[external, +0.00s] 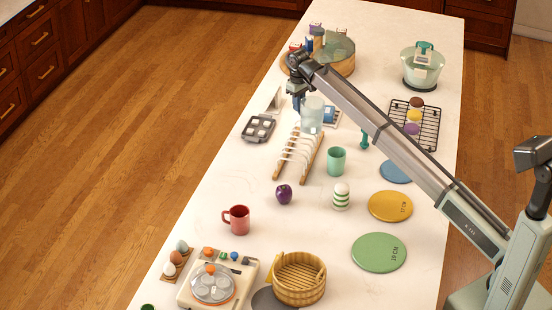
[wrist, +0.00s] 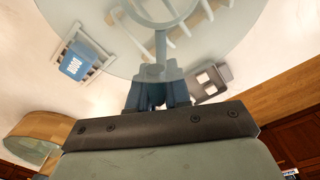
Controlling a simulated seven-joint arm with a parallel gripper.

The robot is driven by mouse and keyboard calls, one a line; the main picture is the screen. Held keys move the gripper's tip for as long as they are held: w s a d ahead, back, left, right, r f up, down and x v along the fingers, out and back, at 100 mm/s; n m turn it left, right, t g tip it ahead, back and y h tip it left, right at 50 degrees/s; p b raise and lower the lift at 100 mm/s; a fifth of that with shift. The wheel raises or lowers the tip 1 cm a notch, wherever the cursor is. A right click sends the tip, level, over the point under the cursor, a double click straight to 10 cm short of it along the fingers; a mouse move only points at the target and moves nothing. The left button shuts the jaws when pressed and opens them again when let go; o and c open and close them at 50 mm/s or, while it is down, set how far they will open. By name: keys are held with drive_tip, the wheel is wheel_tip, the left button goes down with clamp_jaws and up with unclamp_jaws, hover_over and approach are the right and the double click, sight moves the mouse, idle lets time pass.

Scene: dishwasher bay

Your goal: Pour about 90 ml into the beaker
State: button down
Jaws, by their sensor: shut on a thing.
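My gripper (external: 297,101) is over the far part of the counter. It is shut on a clear glass vessel (external: 312,116), which is above the far end of the white-slatted rack. In the wrist view the blue-grey fingers (wrist: 157,95) hold this vessel (wrist: 215,45), and its pale see-through body fills the upper middle. I cannot tell its liquid level. No separate vessel is clearly recognisable as the beaker. A teal cup (external: 336,161) stands upright to the right of the slatted rack, apart from the held vessel.
The slatted rack (external: 290,165) and a dark grey moulded tray (external: 258,128) are near the gripper. A wooden-sided round container (external: 338,58) stands farther back. A purple fruit (external: 284,194) and striped egg cup (external: 341,196) are nearer.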

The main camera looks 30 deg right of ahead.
sight(304, 99)
drive_tip(key=shift+s+r, duration=0.2)
drive_tip(key=shift+s, duration=0.05)
drive_tip(key=shift+s+d+r+t, duration=0.2)
drive_tip(key=shift+s+r+t, duration=1.1)
drive_tip(key=shift+t, duration=0.4)
drive_tip(key=s+r+t, duration=0.2)
drive_tip(key=shift+s+d+t, duration=0.15)
drive_tip(key=shift+t, duration=0.15)
drive_tip(key=shift+s+d+r+t, duration=0.1)
drive_tip(key=shift+s+r+t, duration=0.05)
drive_tip(key=shift+s+t, duration=0.35)
drive_tip(key=shift+s+r+t, duration=0.15)
drive_tip(key=shift+s+t, duration=0.25)
drive_tip(key=shift+s, duration=0.15)
drive_tip(key=shift+s+d+r+m+t+y, duration=0.1)
drive_tip(key=shift+s+r+m+t+y, duration=0.15)
drive_tip(key=shift+s+t, duration=0.45)
drive_tip(key=shift+s+r+m+t+y, duration=0.15)
drive_tip(key=shift+s+r+t, duration=0.2)
drive_tip(key=shift+t, duration=0.65)
drive_tip(key=shift+s+f, duration=0.1)
drive_tip(key=shift+s, duration=0.05)
drive_tip(key=shift+s+d+t, duration=0.2)
drive_tip(key=shift+s+t, duration=1)
drive_tip(key=shift+t, duration=0.3)
drive_tip(key=shift+s+d+t, duration=0.1)
drive_tip(key=shift+s+t, duration=0.5)
drive_tip(key=shift+s, duration=0.55)
